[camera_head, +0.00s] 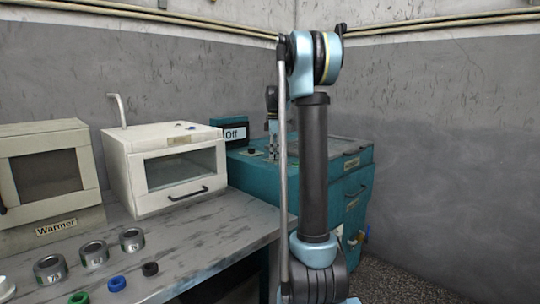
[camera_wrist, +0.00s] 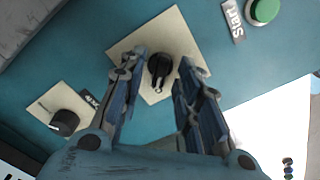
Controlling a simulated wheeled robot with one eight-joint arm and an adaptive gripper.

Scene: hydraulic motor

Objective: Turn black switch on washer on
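The teal washer (camera_head: 344,195) stands behind my arm in the head view, with a small display reading "Off" (camera_head: 236,134) at its back left. In the wrist view, a black switch (camera_wrist: 160,68) sits on a cream square plate (camera_wrist: 140,38) on the teal panel. A second black knob (camera_wrist: 64,122) on another cream plate is at the lower left. My gripper (camera_wrist: 152,85) is open, with one finger on each side of the first switch. I cannot tell whether the fingers touch it. In the head view my gripper (camera_head: 272,135) is small above the washer top.
A green button (camera_wrist: 264,10) labelled "Start" is at the upper right of the wrist view. In the head view, a white oven-like box (camera_head: 130,165) stands left of the washer, and a warmer (camera_head: 40,215) is farther left. Metal rings (camera_head: 94,253) and coloured rings (camera_head: 117,284) lie on the bench.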

